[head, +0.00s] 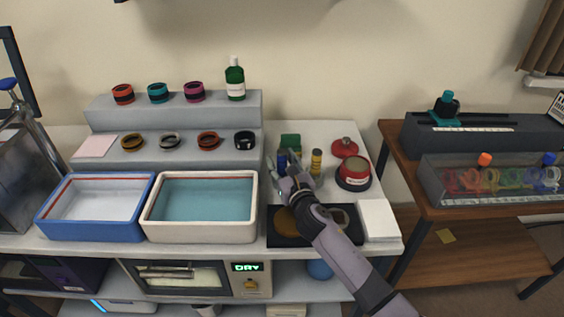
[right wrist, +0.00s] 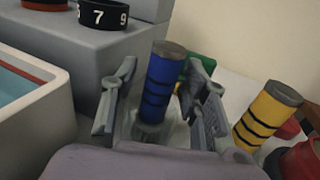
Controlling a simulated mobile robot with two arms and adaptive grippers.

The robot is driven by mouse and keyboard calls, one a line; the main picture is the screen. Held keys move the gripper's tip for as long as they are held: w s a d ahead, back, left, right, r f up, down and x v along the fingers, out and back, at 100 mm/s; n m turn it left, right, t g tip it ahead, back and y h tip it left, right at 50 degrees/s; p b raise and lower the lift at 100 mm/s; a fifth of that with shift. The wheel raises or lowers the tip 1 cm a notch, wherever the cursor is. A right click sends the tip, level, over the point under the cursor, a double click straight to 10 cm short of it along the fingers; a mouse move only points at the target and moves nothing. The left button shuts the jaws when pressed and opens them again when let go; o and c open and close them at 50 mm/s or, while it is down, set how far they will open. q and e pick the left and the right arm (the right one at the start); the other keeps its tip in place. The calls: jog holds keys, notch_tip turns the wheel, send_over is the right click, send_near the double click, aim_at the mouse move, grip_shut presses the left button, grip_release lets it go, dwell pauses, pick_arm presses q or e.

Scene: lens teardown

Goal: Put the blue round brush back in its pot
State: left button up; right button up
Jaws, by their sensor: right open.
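A blue cylinder with black bands and a grey top (right wrist: 165,82) stands nearly upright between the fingers of my right gripper (right wrist: 163,92); it also shows in the head view (head: 282,160). I cannot tell whether it is the round brush. My right gripper (head: 283,174) is open, with one finger on each side of the cylinder. The cylinder's foot meets a grey round piece low between the fingers, partly hidden. A red round pot with a dark base (head: 353,173) stands to the right; I cannot tell whether it belongs to the brush. My left gripper is out of view.
A similar yellow cylinder (right wrist: 267,115) stands close to the right finger. A green block (head: 290,141) is behind, and a red domed piece (head: 344,147) at the back right. A cream-rimmed tray (head: 151,235) and a grey step (head: 180,152) lie left. A black mat (head: 284,240) lies in front.

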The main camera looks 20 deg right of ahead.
jog(key=shift+r, duration=0.2)
jog(key=s, duration=1.2)
jog(key=shift+d, duration=0.2)
